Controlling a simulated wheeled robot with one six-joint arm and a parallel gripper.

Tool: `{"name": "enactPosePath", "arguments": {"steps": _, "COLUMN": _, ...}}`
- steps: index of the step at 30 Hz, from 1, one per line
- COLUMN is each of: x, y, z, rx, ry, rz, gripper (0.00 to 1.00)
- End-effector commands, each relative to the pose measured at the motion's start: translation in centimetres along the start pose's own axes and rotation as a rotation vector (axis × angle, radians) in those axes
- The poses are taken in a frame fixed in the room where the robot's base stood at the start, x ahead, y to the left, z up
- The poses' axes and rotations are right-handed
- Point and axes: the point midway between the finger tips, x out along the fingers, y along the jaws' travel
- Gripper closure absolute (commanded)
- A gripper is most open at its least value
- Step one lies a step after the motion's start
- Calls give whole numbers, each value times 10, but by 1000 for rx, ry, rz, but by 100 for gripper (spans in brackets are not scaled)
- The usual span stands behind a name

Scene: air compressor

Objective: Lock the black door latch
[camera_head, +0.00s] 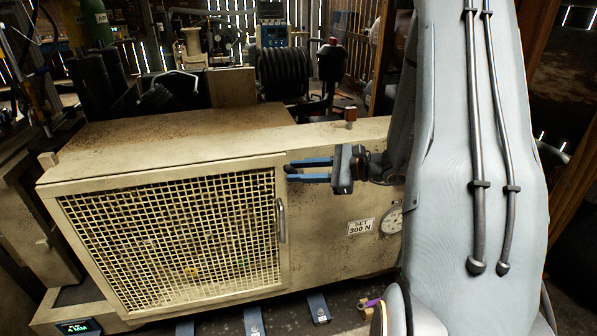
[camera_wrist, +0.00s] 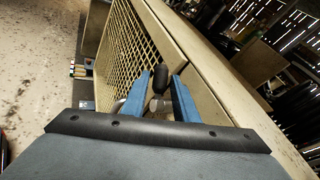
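The compressor's mesh door (camera_head: 180,235) appears closed in its beige housing; the mesh also shows in the wrist view (camera_wrist: 130,50). The black latch (camera_wrist: 160,77), a dark knob on a silvery pivot, is beside the door edge. My gripper (camera_head: 290,170) points left at the door's upper right corner. Its two blue fingers are spread apart. In the wrist view, my gripper (camera_wrist: 160,78) has a finger on each side of the black latch, with no clear grip on it.
A metal door handle (camera_head: 281,221) stands out below my gripper. A pressure gauge (camera_head: 392,220) and a "SET 300 N" label (camera_head: 361,227) are on the panel to the right. The housing's flat top (camera_head: 180,140) is mostly clear.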

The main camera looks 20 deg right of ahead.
Motion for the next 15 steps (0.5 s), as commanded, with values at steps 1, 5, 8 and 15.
{"name": "enactPosePath", "arguments": {"steps": 1, "x": 0, "y": 0, "z": 0, "rx": 0, "ry": 0, "rz": 0, "gripper": 74}}
{"name": "enactPosePath", "arguments": {"steps": 5, "x": 0, "y": 0, "z": 0, "rx": 0, "ry": 1, "rz": -1, "gripper": 74}}
{"name": "enactPosePath", "arguments": {"steps": 8, "x": -2, "y": 0, "z": -1, "rx": 0, "ry": 1, "rz": -1, "gripper": 74}}
{"name": "enactPosePath", "arguments": {"steps": 15, "x": -30, "y": 0, "z": -1, "rx": 0, "ry": 3, "rz": -3, "gripper": 74}}
